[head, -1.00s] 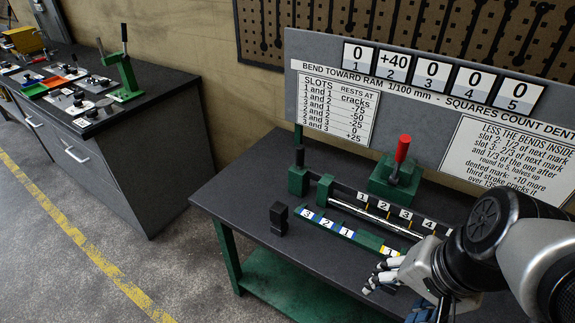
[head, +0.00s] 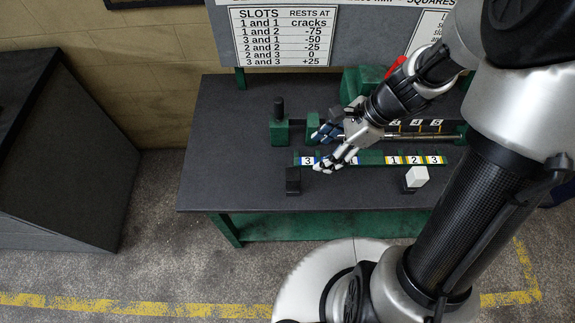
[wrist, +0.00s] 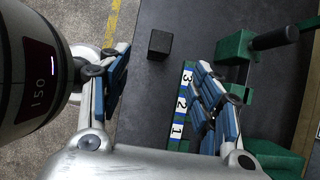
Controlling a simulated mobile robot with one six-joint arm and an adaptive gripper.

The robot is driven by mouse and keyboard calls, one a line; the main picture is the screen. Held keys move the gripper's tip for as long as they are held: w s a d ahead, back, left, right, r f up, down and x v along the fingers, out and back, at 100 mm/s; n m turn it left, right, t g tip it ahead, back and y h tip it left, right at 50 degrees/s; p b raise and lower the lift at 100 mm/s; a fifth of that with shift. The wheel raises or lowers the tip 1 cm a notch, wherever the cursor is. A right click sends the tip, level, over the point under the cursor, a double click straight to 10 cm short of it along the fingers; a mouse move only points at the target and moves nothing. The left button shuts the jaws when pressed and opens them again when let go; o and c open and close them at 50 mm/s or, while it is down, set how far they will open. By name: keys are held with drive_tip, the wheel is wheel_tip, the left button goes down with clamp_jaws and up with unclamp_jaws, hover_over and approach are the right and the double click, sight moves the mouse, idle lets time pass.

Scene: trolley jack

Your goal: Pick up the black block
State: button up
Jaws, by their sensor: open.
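The black block (head: 293,174) stands near the front of the dark bench top, left of centre, in the head view. It also shows in the wrist view (wrist: 159,43) as a dark cube beyond the fingertips. My gripper (head: 319,152) is open above the bench, to the right of and behind the block in the head view. In the wrist view, the block lies ahead of the gap between the fingers (wrist: 161,65), apart from both. Nothing is between the fingers.
A green strip with numbered labels (head: 375,158) lies beside the block, under my gripper. Behind it is a green fixture with a black-handled post (head: 279,125). A white block on a dark base (head: 416,178) stands to the right. The bench left of the block is clear.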

drive_tip(key=b, duration=0.4)
approach(294, 174)
drive_tip(key=x, duration=0.4)
drive_tip(key=shift+s+f, duration=0.15)
drive_tip(key=shift+s, duration=0.05)
drive_tip(key=shift+b+x, duration=1.4)
drive_tip(key=shift+x, duration=1.8)
drive_tip(key=shift+w, duration=0.15)
drive_tip(key=shift+c, duration=0.5)
clamp_jaws()
